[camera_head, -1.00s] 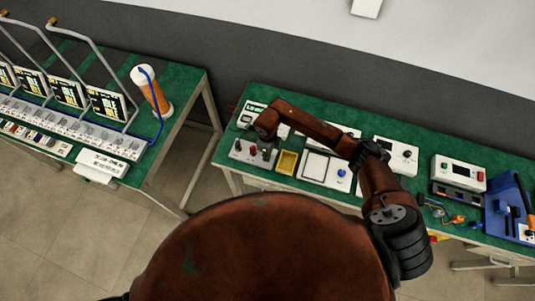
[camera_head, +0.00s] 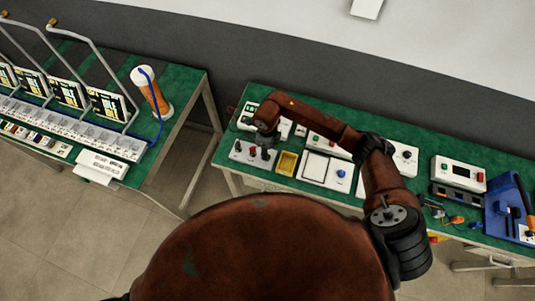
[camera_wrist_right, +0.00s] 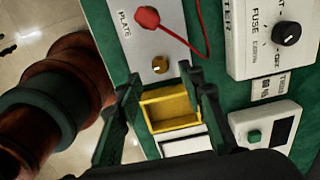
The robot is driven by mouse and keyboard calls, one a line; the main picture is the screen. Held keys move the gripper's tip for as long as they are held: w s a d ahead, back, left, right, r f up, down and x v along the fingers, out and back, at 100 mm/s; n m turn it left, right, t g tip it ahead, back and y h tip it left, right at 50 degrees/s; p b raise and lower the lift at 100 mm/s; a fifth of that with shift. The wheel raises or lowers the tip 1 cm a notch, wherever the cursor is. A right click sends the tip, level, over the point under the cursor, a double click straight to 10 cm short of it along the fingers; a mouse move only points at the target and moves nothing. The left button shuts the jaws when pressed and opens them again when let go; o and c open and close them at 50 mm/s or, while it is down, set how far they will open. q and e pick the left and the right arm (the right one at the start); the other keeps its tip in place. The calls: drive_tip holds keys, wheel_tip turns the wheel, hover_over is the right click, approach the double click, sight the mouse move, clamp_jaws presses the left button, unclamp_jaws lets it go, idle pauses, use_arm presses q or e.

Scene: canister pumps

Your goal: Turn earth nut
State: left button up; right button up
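The small brass nut (camera_wrist_right: 160,64), which I take to be the earth nut, sits on a white panel (camera_wrist_right: 150,38) marked PLATE, below a red terminal (camera_wrist_right: 147,18) with a red wire. In the head view this white panel (camera_head: 241,157) is at the left end of the right table. My right gripper (camera_wrist_right: 160,80) is open and empty, its two dark fingers apart on either side of the nut in the picture. I cannot tell the height gap, and no contact shows. In the head view the right gripper (camera_head: 263,153) hangs over the panel's right part. My left gripper is not in view.
A yellow tray (camera_wrist_right: 172,120) lies beside the panel, close below the fingers. A white meter box with a black FUSE knob (camera_wrist_right: 287,33) and a white box with a green button (camera_wrist_right: 254,136) stand to the right. The left table (camera_head: 185,85) holds other apparatus.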

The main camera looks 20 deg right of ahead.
wheel_tip(320, 180, up, 7)
drive_tip(key=shift+s, duration=0.15)
drive_tip(key=shift+a, duration=0.1)
idle(1.1)
